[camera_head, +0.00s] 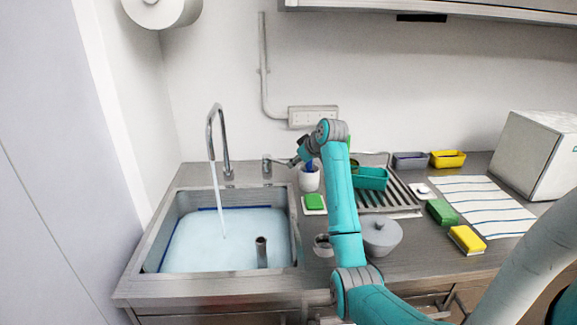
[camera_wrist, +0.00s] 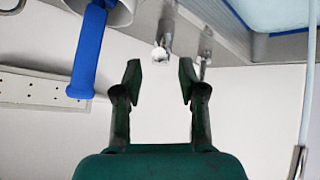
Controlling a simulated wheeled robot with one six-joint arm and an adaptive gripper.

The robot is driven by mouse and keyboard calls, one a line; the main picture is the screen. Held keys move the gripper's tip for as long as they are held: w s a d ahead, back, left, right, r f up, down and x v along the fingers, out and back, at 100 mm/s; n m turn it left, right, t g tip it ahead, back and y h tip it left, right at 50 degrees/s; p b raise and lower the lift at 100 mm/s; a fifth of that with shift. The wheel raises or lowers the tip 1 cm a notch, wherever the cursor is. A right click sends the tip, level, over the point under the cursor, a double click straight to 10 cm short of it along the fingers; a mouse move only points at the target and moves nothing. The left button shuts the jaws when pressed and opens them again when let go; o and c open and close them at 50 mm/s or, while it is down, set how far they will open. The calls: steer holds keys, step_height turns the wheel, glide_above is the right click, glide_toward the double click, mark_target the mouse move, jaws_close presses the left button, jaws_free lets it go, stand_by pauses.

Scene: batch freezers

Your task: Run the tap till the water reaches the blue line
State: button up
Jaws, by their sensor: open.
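The tap's spout (camera_head: 213,125) arches over the sink (camera_head: 150,225), and a stream of water (camera_head: 217,195) falls from it into the basin. Pale blue water (camera_head: 210,240) covers the basin floor. The blue line (camera_head: 207,209) runs along the back wall, with the water surface very close below it; I cannot tell a clear gap. The tap handle (camera_head: 267,165) stands right of the spout. My gripper (camera_head: 293,160) is beside the handle. In the wrist view my gripper (camera_wrist: 160,80) is open and empty, with the handle's pale end (camera_wrist: 160,53) just beyond the fingertips.
A white cup (camera_head: 309,180) with a blue-handled brush is close to my gripper. A green sponge (camera_head: 314,202), a grey lidded pot (camera_head: 381,236) and a drainer with a teal tub (camera_head: 371,178) are to the right. An upright pipe (camera_head: 261,253) stands in the basin.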

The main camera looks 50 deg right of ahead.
mark_target(278, 161)
steer(key=shift+x, duration=2.65)
steer(key=shift+d, duration=0.1)
steer(key=shift+c, duration=0.3)
jaws_close()
